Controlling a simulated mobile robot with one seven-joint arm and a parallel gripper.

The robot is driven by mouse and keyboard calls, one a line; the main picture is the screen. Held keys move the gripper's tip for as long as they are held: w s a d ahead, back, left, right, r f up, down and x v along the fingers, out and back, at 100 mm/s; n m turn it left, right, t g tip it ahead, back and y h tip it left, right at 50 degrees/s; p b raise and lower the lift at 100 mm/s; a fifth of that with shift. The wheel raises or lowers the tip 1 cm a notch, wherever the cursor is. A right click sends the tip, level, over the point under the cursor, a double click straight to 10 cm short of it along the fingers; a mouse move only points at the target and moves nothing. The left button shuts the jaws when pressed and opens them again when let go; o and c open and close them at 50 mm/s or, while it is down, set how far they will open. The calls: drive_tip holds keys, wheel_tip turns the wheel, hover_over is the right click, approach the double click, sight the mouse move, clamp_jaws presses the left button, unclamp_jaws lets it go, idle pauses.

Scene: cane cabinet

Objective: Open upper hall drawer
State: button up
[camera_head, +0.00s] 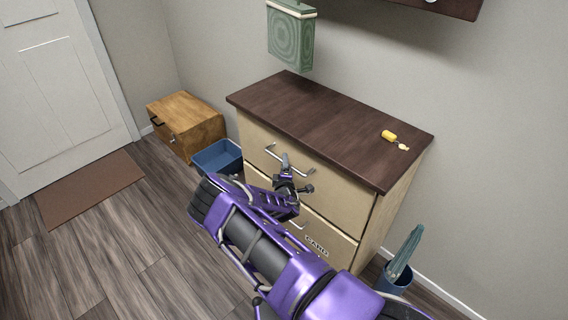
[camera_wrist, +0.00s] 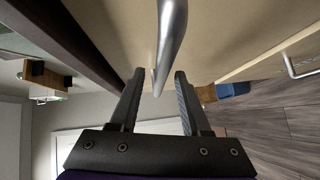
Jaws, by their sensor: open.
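The hall cabinet (camera_head: 300,115) has a dark brown top and two cream drawers. The upper drawer (camera_head: 340,190) looks closed, with a silver bar handle (camera_head: 271,153) across its front. My gripper (camera_head: 291,174) is at this handle, and my arm hides part of the drawer fronts. In the wrist view the silver handle (camera_wrist: 171,35) reaches between the two open fingers of my gripper (camera_wrist: 158,80). A gap shows on the right finger's side; contact on the left is unclear.
A yellow item (camera_head: 389,135) lies on the cabinet top. A blue bin (camera_head: 218,158) and a wooden box (camera_head: 186,125) stand left of the cabinet. A bucket with an umbrella (camera_head: 402,262) stands right. A green box (camera_head: 291,36) hangs above.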

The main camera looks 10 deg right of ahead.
drive_tip(key=shift+w+f, duration=0.1)
drive_tip(key=shift+w, duration=0.45)
clamp_jaws()
idle(1.1)
